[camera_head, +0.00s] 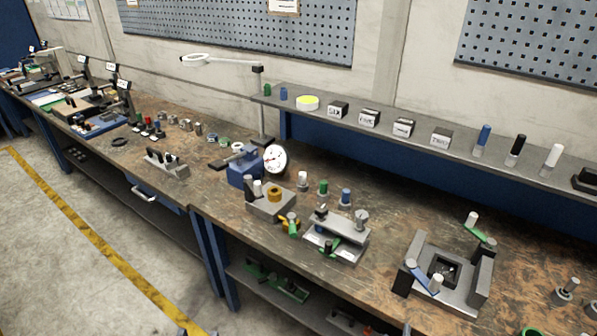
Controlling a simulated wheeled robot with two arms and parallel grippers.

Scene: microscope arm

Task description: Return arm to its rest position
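A white arm (228,61) with a ring-shaped head (195,57) reaches out to the left from the top of a grey post (259,100) at the back of the workbench. It is roughly level and high above the bench top. The foot of the post is partly hidden behind the blue block and the dial. I cannot tell from this view which position counts as its rest position. Neither of my grippers shows in the head view, and nothing is seen touching the arm.
The wooden workbench (375,195) runs across the view. A blue block (243,168) and a round dial (275,159) stand near the post. A shelf (456,152) with labelled boxes is at the back right. Grey fixtures (338,236) line the front. The floor (40,270) is clear.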

